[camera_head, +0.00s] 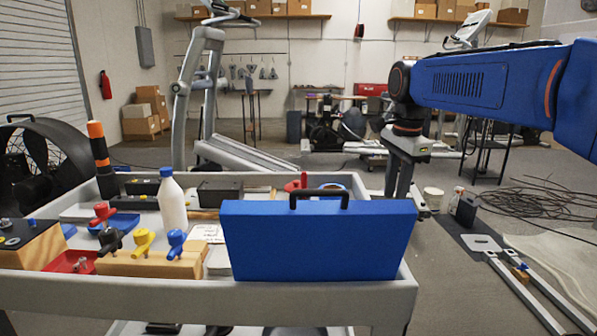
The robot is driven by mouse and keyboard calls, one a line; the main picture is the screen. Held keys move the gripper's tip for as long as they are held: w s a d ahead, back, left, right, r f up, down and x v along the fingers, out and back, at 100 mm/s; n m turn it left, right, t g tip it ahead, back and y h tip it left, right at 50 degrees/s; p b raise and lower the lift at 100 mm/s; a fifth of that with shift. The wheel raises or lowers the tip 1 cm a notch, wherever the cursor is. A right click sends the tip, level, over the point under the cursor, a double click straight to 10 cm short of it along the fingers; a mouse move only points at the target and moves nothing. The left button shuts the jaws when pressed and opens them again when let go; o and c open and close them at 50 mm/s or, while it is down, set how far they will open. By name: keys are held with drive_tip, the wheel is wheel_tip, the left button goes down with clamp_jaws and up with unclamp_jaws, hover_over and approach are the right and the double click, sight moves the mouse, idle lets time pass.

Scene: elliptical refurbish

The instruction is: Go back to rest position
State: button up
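My arm (470,85) reaches in from the right edge, its blue link roughly level. My gripper (398,188) hangs down from the wrist, near the right end of the blue case (318,242) in the picture. Its fingers look close together, and their tips lie near the case's upper right corner. I cannot tell whether they are open or shut, or whether they touch anything. The case stands upright at the front right of the grey cart (150,300), with its black handle (319,194) on top and free of the gripper.
The cart also holds a white bottle (172,203), a wooden block with coloured knobs (150,262) and an orange-black cylinder (101,160). A large fan (42,160) stands left. Rails (520,290) and coiled cable (535,200) lie on the floor right.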

drive_tip(key=s+d+f+n+t, duration=0.1)
drive_tip(key=s+d+f+n, duration=0.1)
drive_tip(key=s+f+n, duration=0.5)
drive_tip(key=s+d+f+n+t, duration=0.2)
drive_tip(key=s+f+n, duration=0.6)
drive_tip(key=s, duration=1.2)
wheel_tip(320, 180, down, 4)
drive_tip(key=shift+s+d+r+t, duration=0.1)
drive_tip(key=shift+s+d+t, duration=0.15)
drive_tip(key=shift+d, duration=0.55)
